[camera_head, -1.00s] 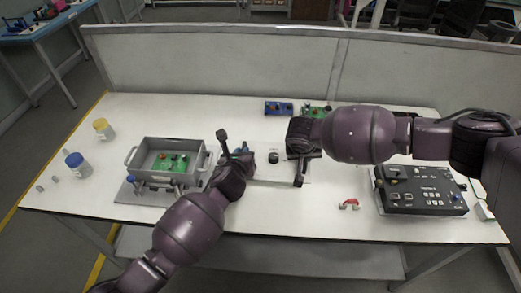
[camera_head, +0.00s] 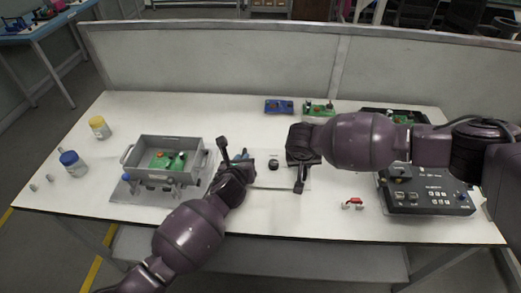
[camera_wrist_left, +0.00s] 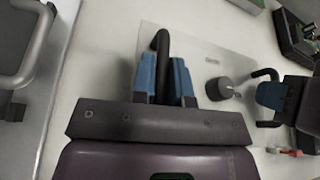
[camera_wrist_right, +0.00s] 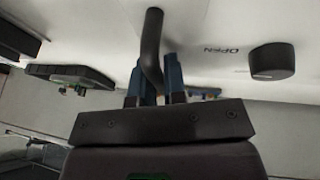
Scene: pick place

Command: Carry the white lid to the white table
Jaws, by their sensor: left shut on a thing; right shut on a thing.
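The white lid (camera_head: 264,181) is a pale flat plate with a black knob (camera_head: 273,164) and dark handles at its sides. It is between my two grippers, over the middle of the white table (camera_head: 200,112). My left gripper (camera_head: 238,160) is shut on the lid's left handle, which shows as a bent black bar in the left wrist view (camera_wrist_left: 163,42). My right gripper (camera_head: 298,160) is shut on the right handle, also a black bar in the right wrist view (camera_wrist_right: 152,38). I cannot tell whether the lid touches the tabletop.
A grey bin (camera_head: 143,146) with a green board stands left of the lid. Yellow-lidded (camera_head: 99,127) and blue-lidded (camera_head: 73,164) jars are further left. A black control box (camera_head: 430,195) and a small red-and-white item (camera_head: 353,203) are right. Blue (camera_head: 279,106) and green (camera_head: 319,109) parts are behind.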

